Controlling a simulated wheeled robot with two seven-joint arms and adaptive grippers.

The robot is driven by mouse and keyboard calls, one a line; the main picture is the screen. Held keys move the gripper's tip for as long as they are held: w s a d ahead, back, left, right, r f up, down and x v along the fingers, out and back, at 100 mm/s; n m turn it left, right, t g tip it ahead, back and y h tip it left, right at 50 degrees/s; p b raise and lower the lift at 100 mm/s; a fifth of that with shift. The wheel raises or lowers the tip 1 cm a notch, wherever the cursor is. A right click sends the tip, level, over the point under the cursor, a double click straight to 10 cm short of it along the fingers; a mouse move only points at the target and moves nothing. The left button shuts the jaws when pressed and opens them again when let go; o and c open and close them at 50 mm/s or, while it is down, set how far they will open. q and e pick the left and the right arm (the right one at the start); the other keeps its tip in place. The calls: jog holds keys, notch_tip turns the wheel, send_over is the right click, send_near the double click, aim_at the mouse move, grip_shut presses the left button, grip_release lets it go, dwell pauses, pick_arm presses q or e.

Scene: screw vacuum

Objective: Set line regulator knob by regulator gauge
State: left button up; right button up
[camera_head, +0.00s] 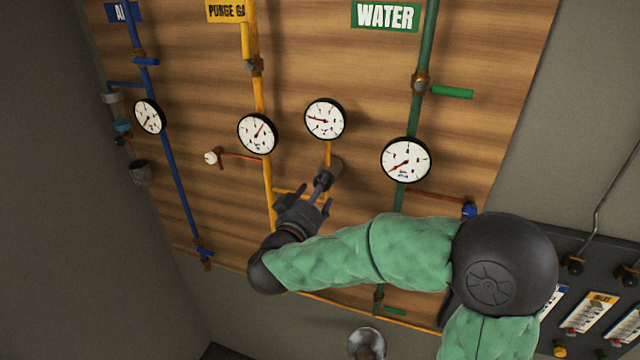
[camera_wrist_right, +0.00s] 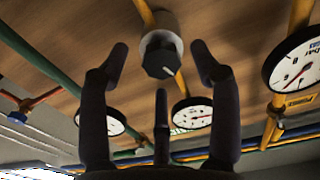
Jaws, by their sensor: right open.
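The line regulator (camera_head: 328,172) is a grey cylinder on the board, below the regulator gauge (camera_head: 325,119). That gauge is round and white, with its red needle pointing left in the head view. In the right wrist view, the dark knob (camera_wrist_right: 160,56) with a pale mark shows at the regulator's front, and the regulator gauge (camera_wrist_right: 192,113) shows below it. My right gripper (camera_head: 318,194) is open at the regulator. In the wrist view its dark fingers (camera_wrist_right: 160,78) stand spread around the knob with gaps visible. My left gripper is out of view.
A yellow pipe with the purge gas gauge (camera_head: 257,133) runs left of the regulator. A green pipe with the water gauge (camera_head: 405,161) is on the right. A small valve (camera_head: 212,157) sticks out left of the yellow pipe. A dark panel (camera_head: 590,290) stands lower right.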

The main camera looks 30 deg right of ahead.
jog(key=shift+x, duration=1.1)
jog(key=c, duration=1.1)
jog(key=shift+c, duration=0.2)
jog(key=shift+f, duration=0.1)
